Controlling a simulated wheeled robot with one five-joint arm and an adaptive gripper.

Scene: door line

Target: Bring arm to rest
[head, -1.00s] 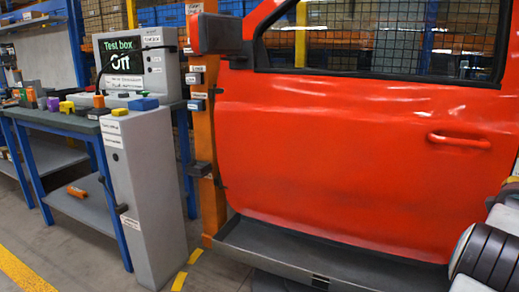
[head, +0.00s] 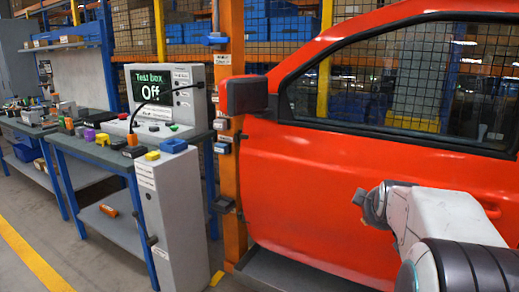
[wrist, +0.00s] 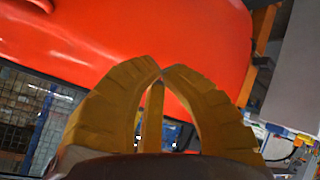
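My arm (head: 440,215) reaches in from the lower right of the head view, in front of the red door (head: 330,180). No held object can be made out between the tips. A thin yellow-brown strip shows between the fingers; I cannot tell what it is. The red door also fills the upper part of the wrist view (wrist: 120,35), behind the fingers.
An orange post (head: 231,130) stands at the door's left edge. A grey cabinet (head: 175,220) and a workbench (head: 85,150) with small coloured parts stand left. The test box (head: 165,95) screen reads "Off". Open floor (head: 90,265) lies at lower left.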

